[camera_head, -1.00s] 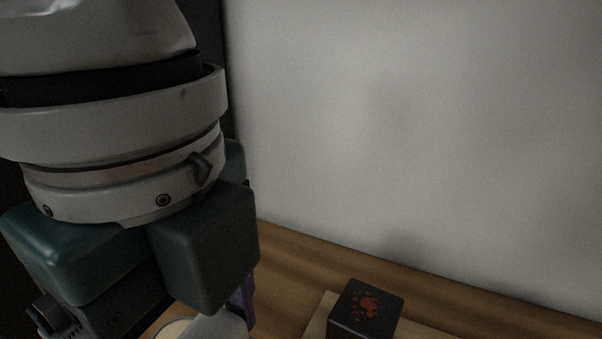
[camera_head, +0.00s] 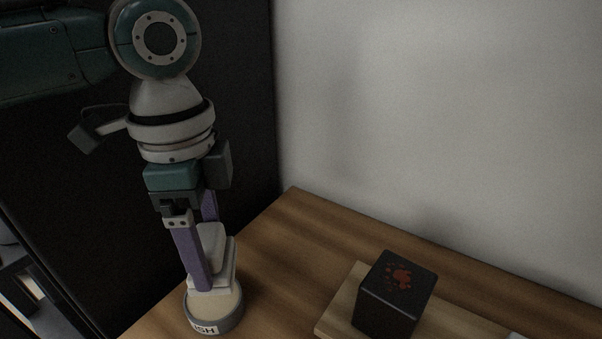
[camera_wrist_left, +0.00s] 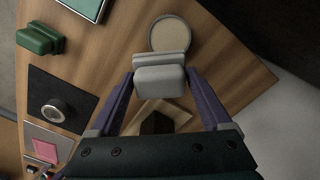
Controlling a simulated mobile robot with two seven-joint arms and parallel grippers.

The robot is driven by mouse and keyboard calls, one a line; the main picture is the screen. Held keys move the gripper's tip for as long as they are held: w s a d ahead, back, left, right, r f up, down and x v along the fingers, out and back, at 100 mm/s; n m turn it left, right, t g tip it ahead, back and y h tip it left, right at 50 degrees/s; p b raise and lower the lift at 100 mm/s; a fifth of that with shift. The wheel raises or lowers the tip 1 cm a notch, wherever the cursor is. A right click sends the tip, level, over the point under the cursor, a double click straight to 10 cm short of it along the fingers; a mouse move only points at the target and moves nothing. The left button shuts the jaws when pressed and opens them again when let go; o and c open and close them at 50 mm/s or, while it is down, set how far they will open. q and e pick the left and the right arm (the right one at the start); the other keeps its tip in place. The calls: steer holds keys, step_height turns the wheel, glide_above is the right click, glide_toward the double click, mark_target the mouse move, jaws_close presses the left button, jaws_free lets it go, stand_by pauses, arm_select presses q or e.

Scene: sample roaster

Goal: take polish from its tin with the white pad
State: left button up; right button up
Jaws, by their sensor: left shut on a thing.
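The white pad (camera_head: 214,262), a pale block with a raised grip, is held between the purple fingers of my left gripper (camera_head: 208,268). In the left wrist view the pad (camera_wrist_left: 160,80) sits between the two fingertips. The polish tin (camera_head: 217,322) is a round grey tin with a cream filling and a label partly reading "ISH". The pad is upright over the back part of the tin's open top; I cannot tell for sure whether it touches the polish. The tin (camera_wrist_left: 170,35) also shows just past the pad in the wrist view. My right gripper is not in view.
A black block with red specks (camera_head: 395,292) stands on a light wooden board (camera_head: 345,300) right of the tin. A pale wall rises behind the table. The wrist view also shows a green block (camera_wrist_left: 38,40), a dark mat (camera_wrist_left: 70,88) and a pink piece (camera_wrist_left: 46,148).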

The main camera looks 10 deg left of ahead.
arm_select(q)
steer(key=shift+w+a+f+n, duration=0.25)
steer(key=shift+a+f+n, duration=0.1)
steer(key=shift+a, duration=0.3)
steer(key=shift+w+a+f+n, duration=0.25)
steer(key=shift+a+f, duration=0.1)
steer(key=shift+a, duration=0.25)
steer(key=shift+a+f, duration=0.1)
steer(key=shift+f, duration=0.1)
step_height(320, 180, down, 6)
steer(key=b, duration=0.7)
steer(key=shift+r, duration=0.2)
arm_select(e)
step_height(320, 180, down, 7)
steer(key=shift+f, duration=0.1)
arm_select(q)
steer(key=shift+f, duration=0.45)
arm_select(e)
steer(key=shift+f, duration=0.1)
arm_select(q)
steer(key=shift+f, duration=0.15)
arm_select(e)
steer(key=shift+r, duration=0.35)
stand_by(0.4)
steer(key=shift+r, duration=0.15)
arm_select(q)
step_height(320, 180, up, 7)
steer(key=p, duration=0.9)
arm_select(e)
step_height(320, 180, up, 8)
